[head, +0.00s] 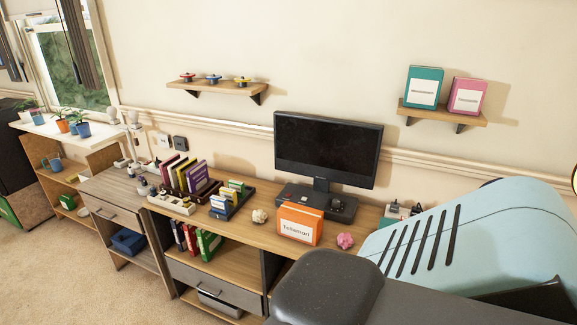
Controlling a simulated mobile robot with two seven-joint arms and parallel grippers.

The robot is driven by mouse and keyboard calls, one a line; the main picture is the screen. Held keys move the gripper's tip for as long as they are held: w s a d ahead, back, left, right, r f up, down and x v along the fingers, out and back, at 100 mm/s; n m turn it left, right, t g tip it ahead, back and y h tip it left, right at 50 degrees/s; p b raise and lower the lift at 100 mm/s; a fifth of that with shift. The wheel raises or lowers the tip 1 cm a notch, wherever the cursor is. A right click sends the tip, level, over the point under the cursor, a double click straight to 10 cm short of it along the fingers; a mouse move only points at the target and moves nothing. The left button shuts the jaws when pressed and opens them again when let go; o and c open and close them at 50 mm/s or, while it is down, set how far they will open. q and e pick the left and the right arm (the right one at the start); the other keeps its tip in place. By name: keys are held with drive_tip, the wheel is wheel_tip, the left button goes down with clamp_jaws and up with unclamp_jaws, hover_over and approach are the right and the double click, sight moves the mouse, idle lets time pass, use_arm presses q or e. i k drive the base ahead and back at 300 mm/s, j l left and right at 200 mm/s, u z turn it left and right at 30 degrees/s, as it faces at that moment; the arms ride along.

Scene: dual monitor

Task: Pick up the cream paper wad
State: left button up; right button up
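The cream paper wad (260,216) is a small crumpled ball on the wooden desk top (262,236). It lies to the left of an orange box (300,224) with a white label and in front of the monitor's dark base. A gap shows between the wad and the box. Neither of my grippers shows in the head view, so their state is hidden. Large light blue and dark grey parts, apparently of my own body, fill the lower right and cover the right part of the desk.
A pink crumpled wad (345,240) lies right of the orange box. A black monitor (327,150) stands behind. Left of the cream wad are a dark tray (229,208) of small boxes and a row of books (190,180). Wall shelves (217,87) hang above.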

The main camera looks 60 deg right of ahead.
sight(258, 215)
drive_tip(key=z, duration=2.2)
drive_tip(key=i+j+z, duration=0.1)
drive_tip(key=j+z, duration=0.25)
drive_tip(key=z, duration=0.15)
drive_tip(key=j+z, duration=0.9)
drive_tip(key=j, duration=0.4)
drive_tip(key=k+j, duration=0.1)
drive_tip(key=j, duration=0.35)
drive_tip(key=j+z, duration=0.1)
drive_tip(key=j, duration=0.4)
drive_tip(key=k+j, duration=0.15)
drive_tip(key=j, duration=0.3)
drive_tip(key=k+j+z, duration=0.1)
drive_tip(key=j, duration=0.35)
